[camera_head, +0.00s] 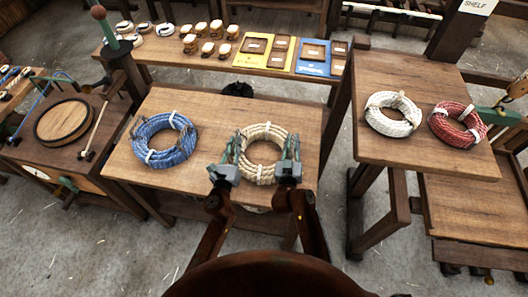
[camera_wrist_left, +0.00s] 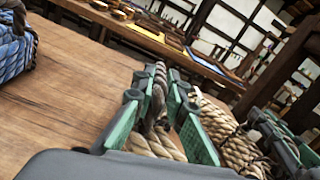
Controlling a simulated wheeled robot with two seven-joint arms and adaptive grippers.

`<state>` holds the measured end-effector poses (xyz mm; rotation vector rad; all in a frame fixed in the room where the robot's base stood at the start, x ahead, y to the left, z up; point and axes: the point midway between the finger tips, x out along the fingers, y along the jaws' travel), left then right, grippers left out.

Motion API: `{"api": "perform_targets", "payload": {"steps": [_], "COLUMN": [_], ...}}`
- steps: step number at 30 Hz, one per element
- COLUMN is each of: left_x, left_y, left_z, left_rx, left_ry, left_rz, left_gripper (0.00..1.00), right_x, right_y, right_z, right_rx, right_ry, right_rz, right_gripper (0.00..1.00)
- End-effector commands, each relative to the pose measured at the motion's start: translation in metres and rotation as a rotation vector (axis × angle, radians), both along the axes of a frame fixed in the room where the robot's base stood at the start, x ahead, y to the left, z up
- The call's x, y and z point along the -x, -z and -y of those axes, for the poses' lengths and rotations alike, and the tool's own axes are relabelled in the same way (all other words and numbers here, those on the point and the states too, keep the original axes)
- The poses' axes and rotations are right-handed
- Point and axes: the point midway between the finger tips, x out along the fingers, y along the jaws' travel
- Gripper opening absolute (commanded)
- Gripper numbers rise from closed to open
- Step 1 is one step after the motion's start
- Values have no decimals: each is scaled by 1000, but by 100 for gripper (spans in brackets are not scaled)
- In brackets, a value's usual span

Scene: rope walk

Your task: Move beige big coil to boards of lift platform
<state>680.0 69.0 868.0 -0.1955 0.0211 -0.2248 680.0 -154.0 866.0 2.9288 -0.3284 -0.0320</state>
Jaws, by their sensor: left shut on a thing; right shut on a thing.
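The beige big coil (camera_head: 262,132) lies on the wooden table (camera_head: 205,105) in the middle of the head view, tied with white bands. My left gripper (camera_head: 236,148) is shut on the coil's left side. My right gripper (camera_head: 290,150) is shut on its right side. The left wrist view shows the green fingers of my left gripper (camera_wrist_left: 160,110) on either side of the beige rope (camera_wrist_left: 150,140). I cannot tell which surface in view is the lift platform's boards; a raised wooden surface (camera_head: 395,75) stands at the right.
A blue coil (camera_head: 163,138) lies left of the beige one. A white coil (camera_head: 393,113) and a red coil (camera_head: 457,124) lie on the raised surface. A lower wooden bench (camera_head: 470,215) stands at far right. A back bench holds yellow and blue boards (camera_head: 313,57).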

Motion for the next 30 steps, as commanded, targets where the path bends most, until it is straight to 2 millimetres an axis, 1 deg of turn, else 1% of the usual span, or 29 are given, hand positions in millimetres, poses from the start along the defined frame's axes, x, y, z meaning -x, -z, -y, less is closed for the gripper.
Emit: {"api": "perform_targets", "payload": {"steps": [19, 26, 30], "left_x": [-1, -1, -1], "left_y": [1, -5, -15], "left_z": [-3, -3, -3], "left_rx": [0, 2, 2], "left_ry": [-7, -7, -6], "left_rz": [-3, 2, 7], "left_gripper": [0, 0, 0], "right_x": [0, 0, 0], "right_y": [0, -6, -15], "right_z": [2, 2, 2], "right_rx": [4, 4, 4], "right_ry": [4, 3, 3], "right_rz": [-1, 5, 9], "right_gripper": [0, 0, 0]}}
